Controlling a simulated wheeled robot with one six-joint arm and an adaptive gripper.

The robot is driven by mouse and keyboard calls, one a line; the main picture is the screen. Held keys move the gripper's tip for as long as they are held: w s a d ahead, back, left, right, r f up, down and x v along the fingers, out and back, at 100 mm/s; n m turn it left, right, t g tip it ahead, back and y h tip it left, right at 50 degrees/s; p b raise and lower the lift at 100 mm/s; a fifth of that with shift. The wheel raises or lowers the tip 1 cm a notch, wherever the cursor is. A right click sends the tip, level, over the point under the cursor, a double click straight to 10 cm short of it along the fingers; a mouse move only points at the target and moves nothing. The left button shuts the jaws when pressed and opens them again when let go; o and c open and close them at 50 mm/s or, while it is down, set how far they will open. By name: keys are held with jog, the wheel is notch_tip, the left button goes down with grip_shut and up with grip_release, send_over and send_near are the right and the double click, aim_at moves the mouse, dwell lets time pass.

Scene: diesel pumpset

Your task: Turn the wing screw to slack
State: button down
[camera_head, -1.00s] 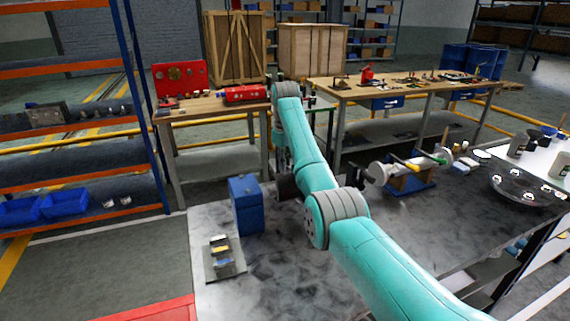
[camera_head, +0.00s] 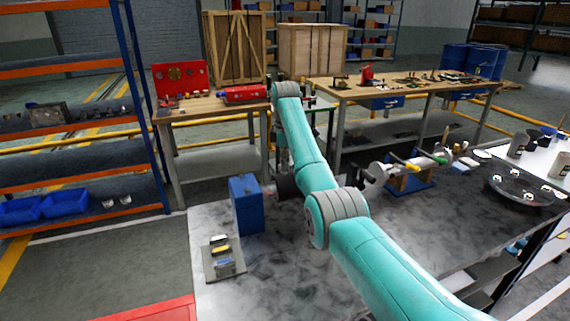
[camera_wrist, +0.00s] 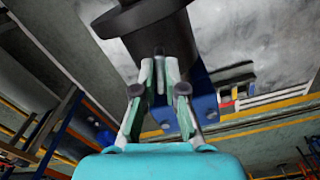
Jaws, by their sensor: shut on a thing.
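In the wrist view my gripper (camera_wrist: 159,66) has its two fingers drawn close together. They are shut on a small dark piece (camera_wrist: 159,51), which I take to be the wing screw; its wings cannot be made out. The piece is at the end of a dark round body (camera_wrist: 160,25) with a wide dark rim. Blue metal (camera_wrist: 202,98) shows just behind the right finger. In the head view a blue box (camera_head: 247,205) stands on the grey table, with a dark round part (camera_head: 287,186) to its right. The fingers and the screw are hidden there behind my arm.
A small plate with parts (camera_head: 222,258) lies in front of the blue box. A white cylinder on a blue stand (camera_head: 410,182) is to the right of my arm. A round dark tray (camera_head: 527,186) is farther right. The table's front middle is clear.

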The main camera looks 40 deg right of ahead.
jog(key=shift+n, duration=0.3)
dwell(0.4)
jog(key=c, duration=1.2)
grip_release()
jog(key=shift+c, duration=0.2)
